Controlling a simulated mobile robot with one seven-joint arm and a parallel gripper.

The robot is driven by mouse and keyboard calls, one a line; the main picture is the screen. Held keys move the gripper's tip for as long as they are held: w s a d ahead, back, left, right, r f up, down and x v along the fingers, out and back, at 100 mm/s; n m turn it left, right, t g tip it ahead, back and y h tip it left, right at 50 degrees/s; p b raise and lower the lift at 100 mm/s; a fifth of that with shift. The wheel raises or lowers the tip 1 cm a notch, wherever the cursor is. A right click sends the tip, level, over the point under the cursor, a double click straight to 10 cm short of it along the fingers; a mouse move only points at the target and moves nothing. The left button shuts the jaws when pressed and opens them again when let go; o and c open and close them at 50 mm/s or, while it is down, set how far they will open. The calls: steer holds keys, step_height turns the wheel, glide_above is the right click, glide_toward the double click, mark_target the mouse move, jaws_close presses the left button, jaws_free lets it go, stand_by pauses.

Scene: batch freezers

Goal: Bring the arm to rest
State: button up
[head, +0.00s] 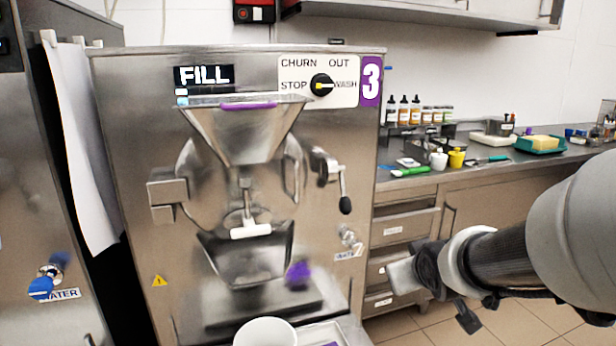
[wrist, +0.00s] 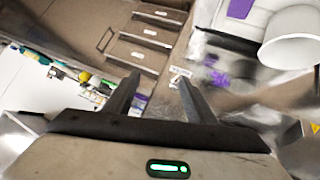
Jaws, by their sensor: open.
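My arm (head: 505,258) reaches in from the right in the head view, in front of the drawers and to the right of the batch freezer numbered 3 (head: 130,130). Its hand end is seen side-on there, and the fingers are hard to make out. In the wrist view my gripper (wrist: 157,88) has its two dark fingers apart, with nothing held between them. The floor and drawer fronts (wrist: 145,40) show beyond the fingers, tilted in the picture.
The freezer has a steel hopper (head: 245,135), a crank lever (head: 342,185) and a dial (head: 321,85). A white tub (head: 266,331) stands in front of it. The counter (head: 470,172) at right holds bottles (head: 403,110), cups and a green tray (head: 540,146). Open floor lies below.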

steer(key=s+a+r+m+g+y, duration=0.1)
steer(key=s+a+r+g, duration=0.15)
steer(key=s, duration=0.85)
steer(key=s+a+r+m+g, duration=0.15)
steer(key=s+a, duration=0.25)
steer(key=s, duration=0.7)
step_height(320, 180, up, 25)
steer(key=p, duration=2.6)
steer(key=shift+w+d+g, duration=0.15)
steer(key=shift+w+g, duration=0.25)
stand_by(1.0)
